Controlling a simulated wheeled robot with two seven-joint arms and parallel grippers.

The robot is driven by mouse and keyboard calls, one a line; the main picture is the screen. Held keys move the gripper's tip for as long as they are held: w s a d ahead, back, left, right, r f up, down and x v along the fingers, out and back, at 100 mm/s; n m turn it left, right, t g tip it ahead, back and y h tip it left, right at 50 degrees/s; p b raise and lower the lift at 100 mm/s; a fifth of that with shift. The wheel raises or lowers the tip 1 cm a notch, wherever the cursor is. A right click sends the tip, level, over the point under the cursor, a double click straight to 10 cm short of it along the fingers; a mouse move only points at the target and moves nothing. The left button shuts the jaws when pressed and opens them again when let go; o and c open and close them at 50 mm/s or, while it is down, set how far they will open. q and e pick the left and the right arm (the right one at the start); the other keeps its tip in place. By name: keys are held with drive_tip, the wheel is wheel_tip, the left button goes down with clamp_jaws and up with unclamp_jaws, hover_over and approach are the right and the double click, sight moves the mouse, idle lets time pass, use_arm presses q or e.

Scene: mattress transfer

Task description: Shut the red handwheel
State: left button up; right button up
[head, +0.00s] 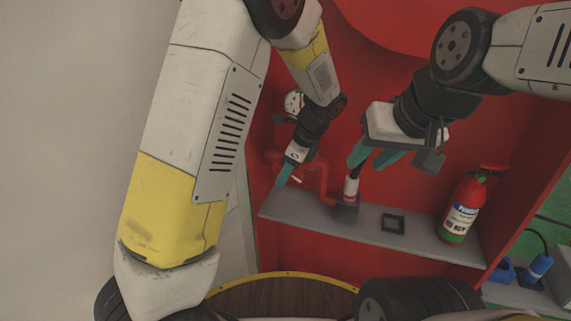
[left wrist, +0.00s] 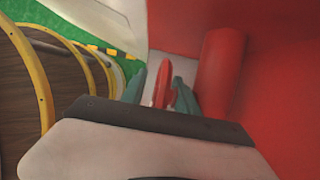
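The red handwheel (left wrist: 164,84) shows nearly edge-on in the left wrist view, between the two teal fingers of my left gripper (left wrist: 158,92). A pale gap shows between the wheel and the left finger; the right finger is close to it, and I cannot tell if they touch. In the head view my left gripper (head: 284,174) points down by the red pipe (head: 322,174) at the left end of the shelf, and largely hides the wheel there. My right gripper (head: 373,156) hangs above the shelf, its teal fingers apart, with nothing seen between them.
A grey shelf (head: 415,241) in a red recess holds a fire extinguisher (head: 461,208), a small dark square frame (head: 393,223) and a white-and-red item (head: 350,189) below my right gripper. Blue items (head: 540,265) sit at the far right. A thick red cylinder (left wrist: 218,70) stands beside the wheel.

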use_arm(q)
clamp_jaws()
drive_tip(key=shift+h, duration=0.7)
drive_tip(key=shift+s+d+f+g+h, duration=0.1)
drive_tip(key=shift+g+h, duration=0.4)
drive_tip(key=shift+h, duration=0.2)
